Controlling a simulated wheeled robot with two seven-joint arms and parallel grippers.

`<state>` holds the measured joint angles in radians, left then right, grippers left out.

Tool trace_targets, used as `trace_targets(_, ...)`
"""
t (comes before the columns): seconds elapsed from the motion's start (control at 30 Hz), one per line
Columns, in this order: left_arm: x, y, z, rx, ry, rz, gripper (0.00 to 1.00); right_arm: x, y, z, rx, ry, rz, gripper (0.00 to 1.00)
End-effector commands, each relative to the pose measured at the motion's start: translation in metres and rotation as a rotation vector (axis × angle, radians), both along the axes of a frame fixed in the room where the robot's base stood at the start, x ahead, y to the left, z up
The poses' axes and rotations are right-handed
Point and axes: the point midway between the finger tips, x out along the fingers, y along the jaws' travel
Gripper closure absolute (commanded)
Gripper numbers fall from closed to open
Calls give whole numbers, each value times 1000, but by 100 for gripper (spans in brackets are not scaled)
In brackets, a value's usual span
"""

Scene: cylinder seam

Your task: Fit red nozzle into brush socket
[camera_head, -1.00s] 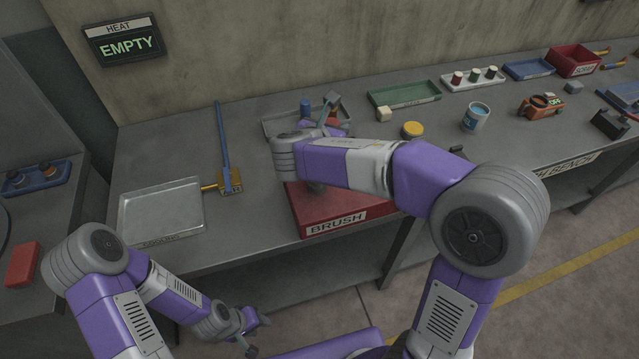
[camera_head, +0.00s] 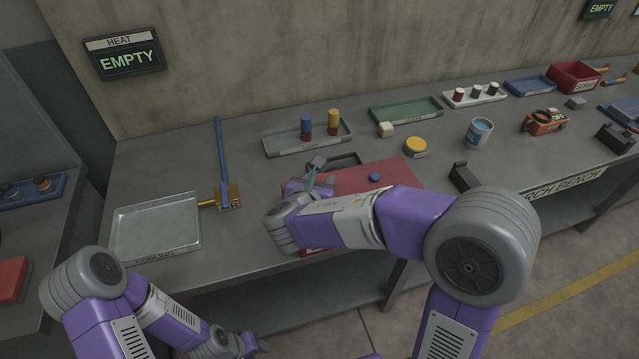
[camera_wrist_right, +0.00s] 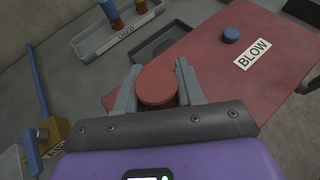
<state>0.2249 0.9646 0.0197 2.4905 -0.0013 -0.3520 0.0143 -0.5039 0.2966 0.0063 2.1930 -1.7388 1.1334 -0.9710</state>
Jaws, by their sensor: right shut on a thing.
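My right gripper (camera_head: 318,178) is over the left part of the red block (camera_head: 400,172). It is shut on the red nozzle (camera_wrist_right: 157,87), whose round red top shows between the two fingers in the right wrist view. The nozzle's lower end and whatever is directly under it are hidden, and I cannot make out the brush socket. A round blue piece (camera_head: 374,177) sits on the block near a BLOW label (camera_wrist_right: 253,54). My left gripper (camera_head: 248,346) is low at the bottom edge, away from the bench, and its jaws are unclear.
Behind the block, a grey USED tray (camera_head: 283,147) holds two upright cylinders, one blue-topped (camera_head: 306,122) and one yellow-topped (camera_head: 333,118). A dark frame-like piece (camera_head: 340,160) lies between. A yellow round pot (camera_head: 416,146) is to the right. An empty COOLING tray (camera_head: 155,225) is left.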

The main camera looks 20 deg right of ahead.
Motion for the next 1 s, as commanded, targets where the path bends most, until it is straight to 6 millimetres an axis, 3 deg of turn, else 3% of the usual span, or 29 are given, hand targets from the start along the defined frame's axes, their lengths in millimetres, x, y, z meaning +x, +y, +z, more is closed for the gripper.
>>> trace_targets(0.33, 0, 0, -4, 0, 0, 0, 57, 0, 0, -4, -1, -1, 0, 96)
trace_targets(0.37, 0, 0, -3, 0, 0, 0, 57, 0, 0, -3, 0, 0, 0, 58)
trace_targets(0.5, 0, 0, -2, 0, 0, 0, 57, 0, 0, -2, 0, 0, 0, 37)
trace_targets(0.87, 0, 0, 2, 0, 0, 0, 57, 0, 0, 2, -1, -1, 0, 37)
trace_targets(1.0, 0, 0, 7, 0, 0, 0, 57, -14, 10, 12, 1, -2, 5, 37)
